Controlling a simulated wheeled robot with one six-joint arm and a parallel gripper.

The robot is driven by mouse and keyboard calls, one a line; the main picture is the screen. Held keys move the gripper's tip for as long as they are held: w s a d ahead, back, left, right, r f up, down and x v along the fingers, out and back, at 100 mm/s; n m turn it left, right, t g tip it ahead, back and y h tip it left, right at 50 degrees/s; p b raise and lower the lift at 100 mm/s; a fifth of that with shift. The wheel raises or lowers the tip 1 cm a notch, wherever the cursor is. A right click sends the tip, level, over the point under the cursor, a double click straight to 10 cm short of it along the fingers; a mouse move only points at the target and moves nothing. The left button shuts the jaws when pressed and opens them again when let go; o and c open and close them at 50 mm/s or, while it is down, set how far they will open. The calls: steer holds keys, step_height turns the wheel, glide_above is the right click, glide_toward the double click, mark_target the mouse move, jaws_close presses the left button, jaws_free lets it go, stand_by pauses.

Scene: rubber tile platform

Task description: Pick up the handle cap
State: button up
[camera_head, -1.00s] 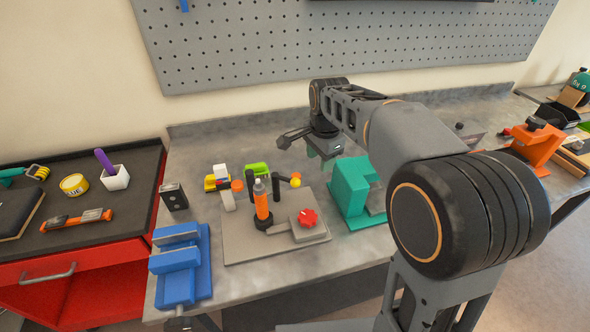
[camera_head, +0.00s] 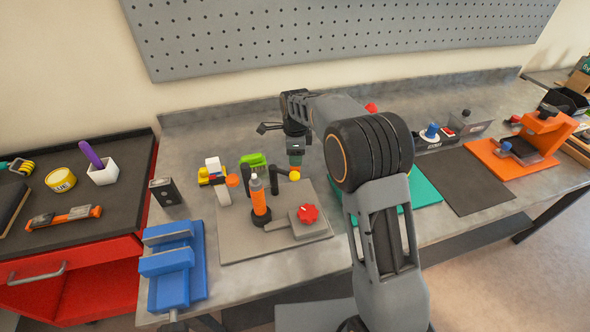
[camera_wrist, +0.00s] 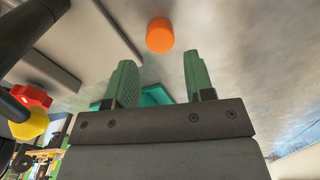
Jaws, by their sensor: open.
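An orange cylindrical piece (camera_wrist: 160,35), which looks like the handle cap, stands on the grey bench top in the wrist view. It lies beyond the fingertips, between their lines and apart from both. My gripper (camera_wrist: 158,72) is open and empty, with two green fingers. In the head view my gripper (camera_head: 296,160) points down just behind the yellow ball (camera_head: 295,175) of the grey fixture plate (camera_head: 240,240). I cannot clearly make out the orange piece near the gripper there.
The plate carries an orange handle (camera_head: 259,198) and a red knob (camera_head: 308,213). A yellow knob (camera_wrist: 32,126) is close left in the wrist view. A blue vise (camera_head: 172,270) stands left. A dark mat (camera_head: 463,180) and orange fixture (camera_head: 530,145) are right.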

steer(key=shift+f, duration=2.8)
steer(key=c, duration=0.7)
step_height(320, 180, up, 10)
